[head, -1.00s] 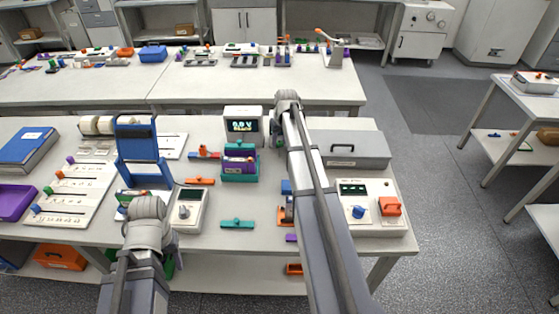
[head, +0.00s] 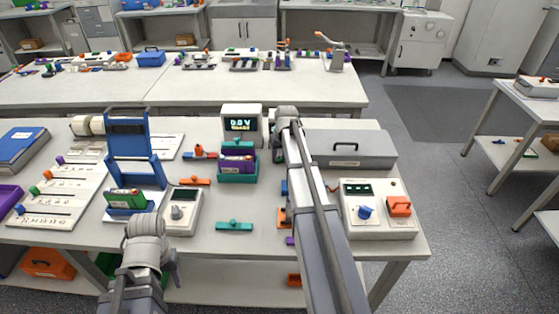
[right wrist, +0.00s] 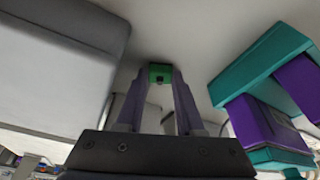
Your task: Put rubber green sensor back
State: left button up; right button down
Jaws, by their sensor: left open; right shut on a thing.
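My right gripper (right wrist: 160,88) is shut on a small green piece with a dark square on its end, which looks like the green sensor (right wrist: 160,72). In the head view my right arm reaches over the bench, and its fingers and the sensor are hidden behind the wrist, near the white 0.0 V display (head: 242,124). My left gripper (head: 172,264) is open by the bench's front edge, below the white meter with a dial (head: 180,212). Its fingers show only partly.
A teal and purple holder (head: 238,170) stands left of my right arm and is close on the right in the right wrist view (right wrist: 262,65). A grey lidded box (head: 348,147) lies to the right.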

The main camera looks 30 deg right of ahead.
jog(key=shift+r, duration=0.1)
jog(key=c, duration=0.8)
grip_release()
jog(key=p+v, duration=1.1)
jog(key=v, duration=0.1)
jog(key=shift+p, duration=0.3)
